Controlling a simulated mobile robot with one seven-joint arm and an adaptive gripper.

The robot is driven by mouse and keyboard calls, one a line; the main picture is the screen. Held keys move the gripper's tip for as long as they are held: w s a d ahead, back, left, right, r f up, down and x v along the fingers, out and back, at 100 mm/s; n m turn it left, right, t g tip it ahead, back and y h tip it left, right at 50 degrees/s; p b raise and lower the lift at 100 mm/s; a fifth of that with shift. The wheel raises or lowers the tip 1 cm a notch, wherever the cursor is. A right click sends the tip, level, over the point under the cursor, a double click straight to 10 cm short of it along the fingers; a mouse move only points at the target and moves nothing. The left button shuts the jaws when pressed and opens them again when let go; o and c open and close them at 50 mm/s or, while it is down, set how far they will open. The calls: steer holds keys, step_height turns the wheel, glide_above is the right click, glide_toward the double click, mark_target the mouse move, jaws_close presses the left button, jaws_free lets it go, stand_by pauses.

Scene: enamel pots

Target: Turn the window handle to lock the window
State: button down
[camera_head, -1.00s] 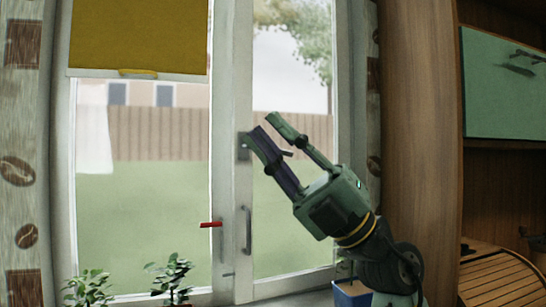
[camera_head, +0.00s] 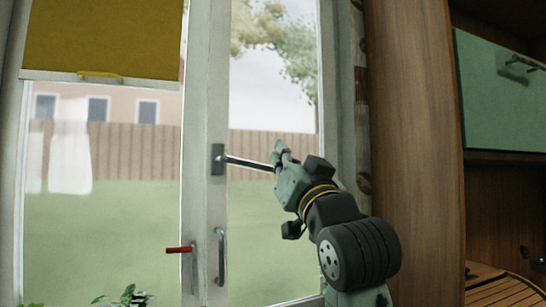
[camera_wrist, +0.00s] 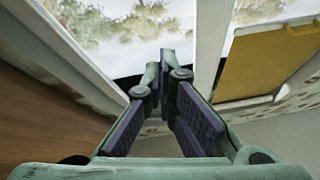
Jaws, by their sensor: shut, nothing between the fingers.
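The window handle (camera_head: 246,163) is a slim dark lever on a metal plate (camera_head: 217,159) on the white window frame. It points right, close to horizontal, with its tip slightly lower. My green gripper (camera_head: 280,150) is at the free end of the lever, right of the plate. The lever's tip overlaps the gripper in the head view, and I cannot tell whether they touch. In the wrist view the gripper's fingers (camera_wrist: 160,72) with dark purple pads are shut and empty. The handle is not visible there.
A red-handled latch (camera_head: 180,250) and a vertical pull handle (camera_head: 220,256) sit lower on the frame. A yellow blind (camera_head: 100,40) hangs at upper left. A wooden cabinet side (camera_head: 410,140) stands close right of my arm. A plant (camera_head: 130,297) shows at bottom left.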

mark_target(245, 165)
steer(key=w+a+r+p, duration=0.1)
steer(key=w+a+p, duration=0.2)
steer(key=w, duration=0.5)
steer(key=shift+a+p, duration=0.25)
steer(key=shift+p, duration=0.5)
steer(key=shift+a+f+m, duration=0.15)
steer(key=shift+f+m, duration=0.05)
steer(key=shift+m, duration=0.2)
